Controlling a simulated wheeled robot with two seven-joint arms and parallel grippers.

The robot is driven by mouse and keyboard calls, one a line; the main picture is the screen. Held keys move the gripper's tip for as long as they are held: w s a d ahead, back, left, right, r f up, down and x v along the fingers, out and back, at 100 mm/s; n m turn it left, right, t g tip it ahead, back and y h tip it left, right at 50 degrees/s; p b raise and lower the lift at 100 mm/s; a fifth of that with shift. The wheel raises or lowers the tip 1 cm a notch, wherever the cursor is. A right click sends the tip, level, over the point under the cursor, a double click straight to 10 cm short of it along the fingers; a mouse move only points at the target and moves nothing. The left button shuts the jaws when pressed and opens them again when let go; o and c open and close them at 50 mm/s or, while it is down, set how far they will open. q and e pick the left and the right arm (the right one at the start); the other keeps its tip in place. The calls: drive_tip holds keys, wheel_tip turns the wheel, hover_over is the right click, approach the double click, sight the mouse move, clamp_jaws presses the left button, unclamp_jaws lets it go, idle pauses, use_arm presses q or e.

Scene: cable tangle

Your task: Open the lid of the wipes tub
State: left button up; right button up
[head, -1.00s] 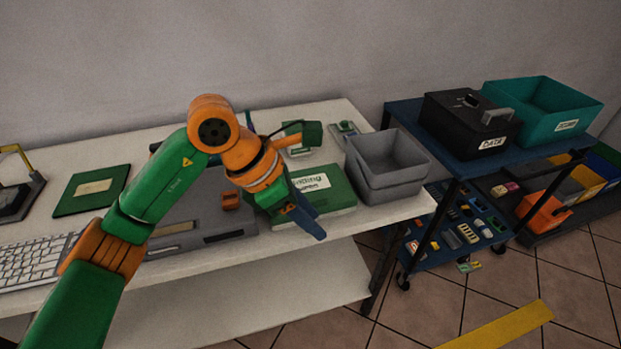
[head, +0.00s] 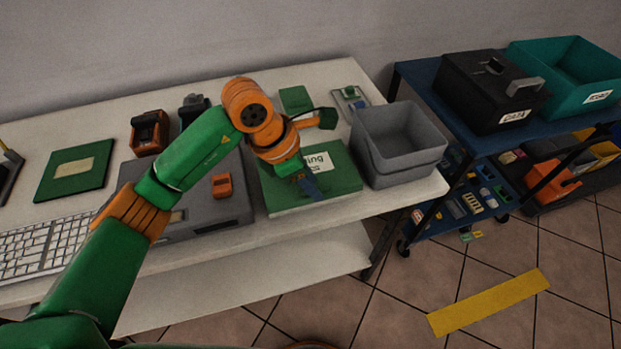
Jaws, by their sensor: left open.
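My left gripper (head: 308,187) reaches in from the left, its blue fingers pointing down over the labelled green box (head: 342,181). It is open with nothing seen between the fingers; I cannot tell whether they touch the box. No wipes tub can be made out for certain. A small green-topped thing (head: 295,98) stands behind my wrist, partly hidden by it, and may be the tub; its lid state cannot be told. My right gripper is out of view.
A grey bin (head: 399,150) stands right of the green box at the table's end. A grey case (head: 208,209) with a small orange item (head: 222,186) lies to the left. An orange-black device (head: 149,133) stands behind. A blue cart (head: 476,143) stands to the right.

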use_arm(q)
clamp_jaws()
idle(1.3)
